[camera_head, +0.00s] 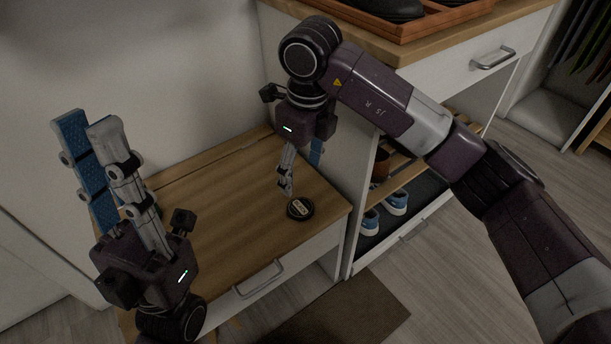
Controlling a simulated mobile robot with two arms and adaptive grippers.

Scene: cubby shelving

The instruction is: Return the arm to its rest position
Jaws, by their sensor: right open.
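My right arm comes in from the right, and my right gripper (301,175) points down over the wooden bench top. Its grey finger and a bit of blue pad show apart, so it is open, with nothing seen between the fingers. A small round black tin with a light label (300,208) lies on the bench just below and beside its fingertips; I cannot tell whether they touch. My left gripper (88,120) points up at the left.
The low bench (225,215) has a drawer with a metal handle (259,279). A taller white cabinet (440,75) stands right of it, with a wooden tray (420,18) on top and blue shoes (394,202) on a lower shelf. A brown mat (345,312) lies on the floor.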

